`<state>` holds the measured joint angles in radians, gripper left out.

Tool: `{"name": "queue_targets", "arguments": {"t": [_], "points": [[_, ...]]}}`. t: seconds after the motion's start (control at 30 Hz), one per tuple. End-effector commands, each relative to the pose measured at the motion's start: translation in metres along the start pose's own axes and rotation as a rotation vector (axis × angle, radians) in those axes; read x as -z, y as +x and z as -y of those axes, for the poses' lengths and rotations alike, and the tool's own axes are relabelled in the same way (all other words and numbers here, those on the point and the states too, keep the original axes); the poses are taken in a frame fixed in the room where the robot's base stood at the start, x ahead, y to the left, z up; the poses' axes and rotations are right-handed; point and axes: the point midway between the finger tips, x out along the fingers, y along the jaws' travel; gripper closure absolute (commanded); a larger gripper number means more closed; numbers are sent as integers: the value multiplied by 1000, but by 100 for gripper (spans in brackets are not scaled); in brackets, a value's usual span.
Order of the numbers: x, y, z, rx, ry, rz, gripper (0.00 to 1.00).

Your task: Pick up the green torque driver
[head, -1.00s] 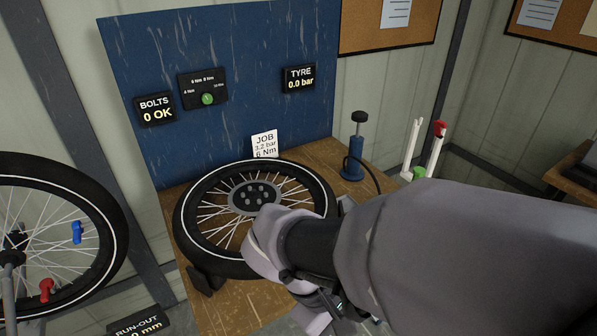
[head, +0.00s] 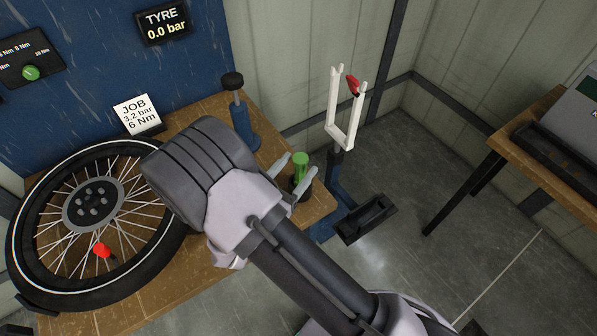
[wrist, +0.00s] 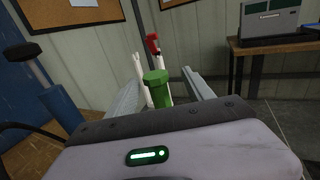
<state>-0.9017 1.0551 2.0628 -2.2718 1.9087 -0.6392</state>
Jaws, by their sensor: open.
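The green torque driver (head: 301,168) stands upright near the right end of the wooden bench, in a dark base. In the head view my gripper (head: 294,176) is close to it, with a pale finger on either side of the green handle in the picture. The fingers are open and I see no grip on it. In the wrist view the green driver (wrist: 158,88) shows between the two fingers, its lower part hidden by my gripper body. Whether the fingers touch it cannot be told.
A blue pump (head: 243,125) stands left of the driver. A wheel (head: 150,245) lies on the bench (head: 215,290) to the left, beside the job card (head: 137,115). A white fork stand (head: 333,115) with a red lever is behind. Another table (head: 540,140) stands at right.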

Motion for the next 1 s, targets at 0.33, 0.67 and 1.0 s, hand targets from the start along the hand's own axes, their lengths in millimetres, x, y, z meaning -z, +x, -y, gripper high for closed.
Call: {"name": "queue_targets", "arguments": {"t": [0.33, 0.67, 1.0], "points": [[1, 54, -7, 2, 1, 0, 39], [0, 55, -7, 1, 1, 0, 63], [0, 55, -7, 1, 2, 0, 100]]}}
